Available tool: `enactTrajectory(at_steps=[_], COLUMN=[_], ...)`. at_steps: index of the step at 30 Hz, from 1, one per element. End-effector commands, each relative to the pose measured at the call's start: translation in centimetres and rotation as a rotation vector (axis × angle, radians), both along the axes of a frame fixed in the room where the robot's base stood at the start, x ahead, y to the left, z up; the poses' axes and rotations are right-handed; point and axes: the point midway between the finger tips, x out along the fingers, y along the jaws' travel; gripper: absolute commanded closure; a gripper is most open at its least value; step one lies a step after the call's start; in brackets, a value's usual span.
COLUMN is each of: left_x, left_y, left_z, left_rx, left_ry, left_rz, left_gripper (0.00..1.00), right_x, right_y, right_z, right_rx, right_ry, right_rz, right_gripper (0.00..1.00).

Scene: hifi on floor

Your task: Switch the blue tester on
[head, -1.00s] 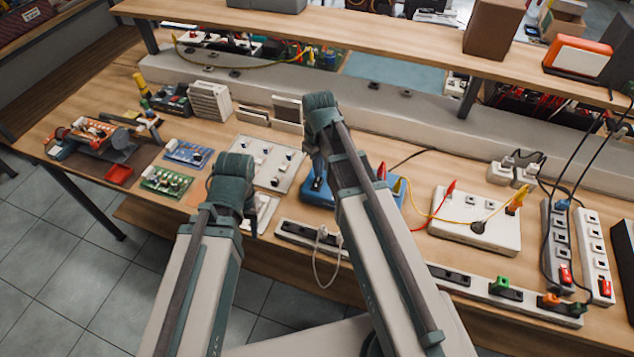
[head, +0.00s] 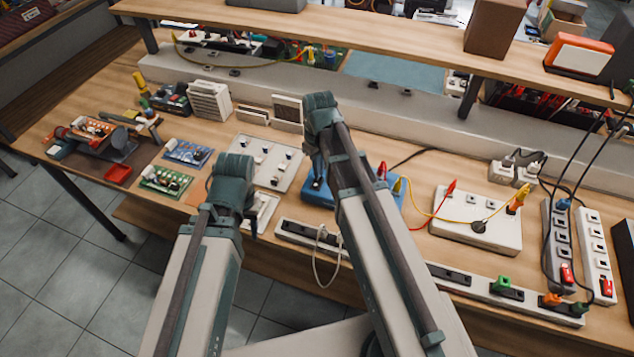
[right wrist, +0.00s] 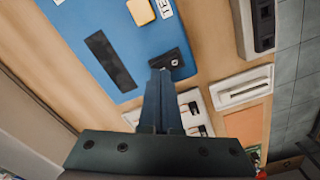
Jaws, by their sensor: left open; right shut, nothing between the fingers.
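The blue tester (head: 390,192) lies on the bench, partly hidden behind my right arm in the head view. My right gripper (head: 318,184) is shut and empty, pointing down at the tester's left end. In the right wrist view its fingertips (right wrist: 160,73) are right at the switch; I cannot tell whether they touch it. My left gripper (head: 251,226) is open and empty, left of the tester near the bench's front.
A white panel (head: 268,165) lies left of the tester. A white box (head: 475,222) with yellow and red leads stands to its right. Power strips (head: 470,283) run along the front edge. Green and blue circuit boards (head: 166,181) lie further left. A shelf (head: 400,45) overhangs the back.

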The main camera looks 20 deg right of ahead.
Motion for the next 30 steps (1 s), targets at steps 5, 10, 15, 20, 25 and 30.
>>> enactTrajectory(at_steps=[5, 10, 15, 20, 25, 30], left_x=[0.0, 0.0, 0.0, 0.0, 0.0, 0.0], left_y=[0.0, 0.0, 0.0, 0.0, 0.0, 0.0], left_z=[-0.3, -0.6, -0.8, -1.1, -1.3, -1.1], left_rx=[0.0, 0.0, 0.0, 0.0, 0.0, 0.0], left_ry=[0.0, 0.0, 0.0, 0.0, 0.0, 0.0], left_rz=[0.0, 0.0, 0.0, 0.0, 0.0, 0.0], left_gripper=[0.53, 0.53, 0.53, 0.53, 0.53, 0.53], right_x=[0.0, 0.0, 0.0, 0.0, 0.0, 0.0], right_y=[0.0, 0.0, 0.0, 0.0, 0.0, 0.0], right_z=[-0.3, -0.6, -0.8, -1.0, -1.3, -1.1], right_rx=[0.0, 0.0, 0.0, 0.0, 0.0, 0.0], right_ry=[0.0, 0.0, 0.0, 0.0, 0.0, 0.0], right_rz=[0.0, 0.0, 0.0, 0.0, 0.0, 0.0], right_gripper=[1.0, 1.0, 1.0, 1.0, 1.0, 1.0])
